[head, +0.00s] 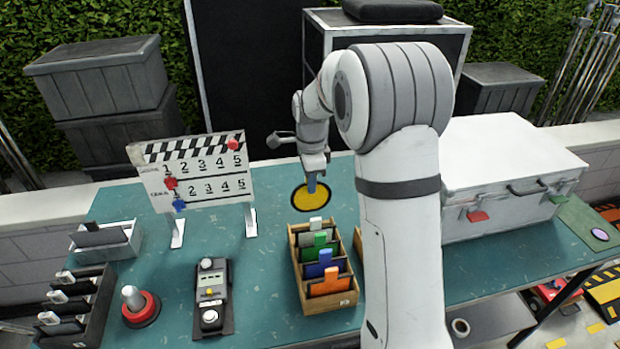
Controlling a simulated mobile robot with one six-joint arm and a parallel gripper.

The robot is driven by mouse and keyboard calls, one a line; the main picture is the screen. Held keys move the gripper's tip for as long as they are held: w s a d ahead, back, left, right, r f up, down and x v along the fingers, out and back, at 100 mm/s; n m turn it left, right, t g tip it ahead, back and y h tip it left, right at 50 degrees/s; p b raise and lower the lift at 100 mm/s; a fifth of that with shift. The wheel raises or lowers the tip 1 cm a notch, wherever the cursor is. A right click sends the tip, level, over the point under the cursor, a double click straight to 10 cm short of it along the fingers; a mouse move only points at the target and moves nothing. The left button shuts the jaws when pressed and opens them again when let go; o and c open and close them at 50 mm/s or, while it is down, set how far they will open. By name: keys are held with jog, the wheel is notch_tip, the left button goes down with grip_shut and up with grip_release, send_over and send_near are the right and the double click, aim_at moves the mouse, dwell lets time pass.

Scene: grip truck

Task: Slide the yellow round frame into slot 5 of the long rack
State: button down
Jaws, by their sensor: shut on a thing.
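My gripper (312,183) points down and is shut on the yellow round frame (310,201), a yellow disc with a dark rim. The frame hangs behind the far end of a wooden rack (302,292), apart from its cards as far as I can tell. This rack holds a grey card (312,239), a green card (318,245), a blue card (323,266) and an orange card (331,284), from far to near. I cannot tell whether it is the long rack. Its slot numbers are not readable. The far slots are hard to make out.
A board (200,170) with two rows of numbers and coloured markers stands at left. A black rack (96,318), a red-based knob (139,306) and a black device (212,298) lie in front. A white case (505,170) stands at right. My arm hides the middle.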

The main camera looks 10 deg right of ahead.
aim_at(311, 201)
jog(key=shift+w+f+b, duration=0.1)
jog(key=shift+f+b, duration=0.25)
jog(key=shift+f, duration=0.45)
jog(key=shift+f+b, duration=1.3)
jog(key=shift+f, duration=0.65)
jog(key=shift+f, duration=0.2)
jog(key=shift+f+b, duration=0.35)
jog(key=shift+b, duration=0.05)
jog(key=shift+f, duration=0.25)
jog(key=shift+f+b, duration=1.9)
jog(key=shift+f, duration=0.65)
jog(key=c, duration=1.4)
grip_release()
jog(key=shift+r, duration=0.1)
jog(key=shift+r, duration=0.1)
notch_tip(311, 201, up, 8)
jog(key=shift+f, duration=0.2)
